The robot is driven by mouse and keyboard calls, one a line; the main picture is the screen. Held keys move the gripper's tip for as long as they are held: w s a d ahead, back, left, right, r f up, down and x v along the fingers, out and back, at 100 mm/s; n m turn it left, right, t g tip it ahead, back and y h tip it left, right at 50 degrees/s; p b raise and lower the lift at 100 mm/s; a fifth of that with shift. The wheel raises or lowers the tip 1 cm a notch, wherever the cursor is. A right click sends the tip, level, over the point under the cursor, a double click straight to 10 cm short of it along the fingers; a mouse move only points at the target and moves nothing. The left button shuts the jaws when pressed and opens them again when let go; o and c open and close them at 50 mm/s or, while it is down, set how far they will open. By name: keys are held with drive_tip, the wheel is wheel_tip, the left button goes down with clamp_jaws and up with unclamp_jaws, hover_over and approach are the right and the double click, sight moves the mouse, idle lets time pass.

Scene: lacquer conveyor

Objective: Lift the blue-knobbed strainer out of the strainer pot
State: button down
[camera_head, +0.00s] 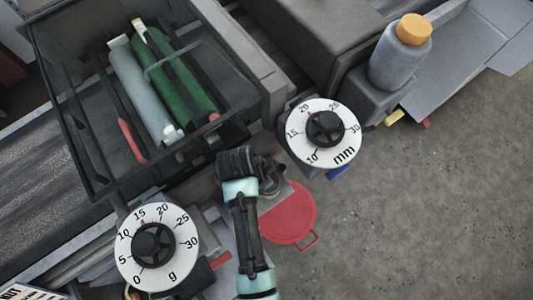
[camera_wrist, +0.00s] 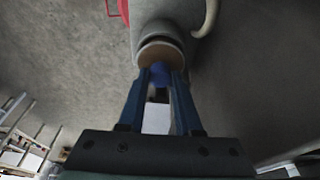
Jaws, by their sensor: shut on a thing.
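In the wrist view, the blue knob (camera_wrist: 160,73) of the strainer sits between the fingertips of my gripper (camera_wrist: 159,78), which is shut on it. Just beyond the fingertips is a round brownish rim (camera_wrist: 160,48), apparently the strainer's or the pot's mouth; I cannot tell which. Behind it is a grey body with a curved handle (camera_wrist: 208,18), which looks like the strainer pot. How far the strainer sits inside the pot is hidden. In the head view my arm covers this area, and the strainer cannot be made out.
A red round thing with a handle (camera_head: 290,213) lies on the floor right of my arm. Two dials, one marked mm (camera_head: 346,128) and one marked g (camera_head: 181,252), flank the arm. A dark glass-walled box (camera_head: 75,130) holds green and grey rolls. Open floor (camera_head: 430,220) lies at right.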

drive_tip(key=shift+r+p, duration=2.85)
drive_tip(key=shift+r, duration=0.1)
wheel_tip(320, 180, up, 3)
drive_tip(key=p, duration=0.3)
drive_tip(key=shift+f, duration=0.1)
